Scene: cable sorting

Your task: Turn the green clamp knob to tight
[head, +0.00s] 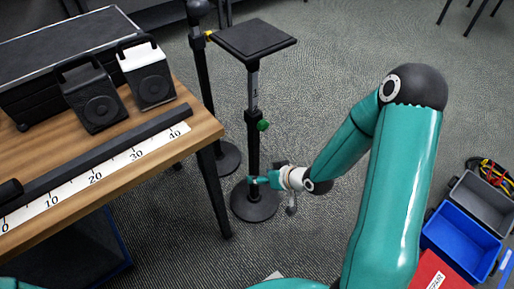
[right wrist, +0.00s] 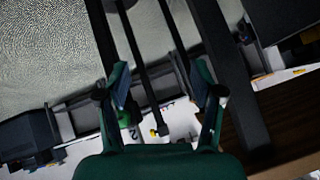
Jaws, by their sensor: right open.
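The green clamp knob (head: 263,125) sits on the side of a black upright pole (head: 253,150) in the head view. The pole carries a square black plate (head: 253,40) and stands on a round black base (head: 254,206). My right gripper (head: 258,181) is below the knob, near the lower pole, and looks apart from the knob. In the right wrist view its two fingers (right wrist: 160,85) are spread with nothing clearly held between them. A small green part (right wrist: 125,117) shows beside the left finger there; I cannot tell surely whether it is the knob. My left gripper is out of view.
Another black pole (head: 201,75) with a yellow knob is close behind. Blue (head: 460,243) and grey bins lie right.

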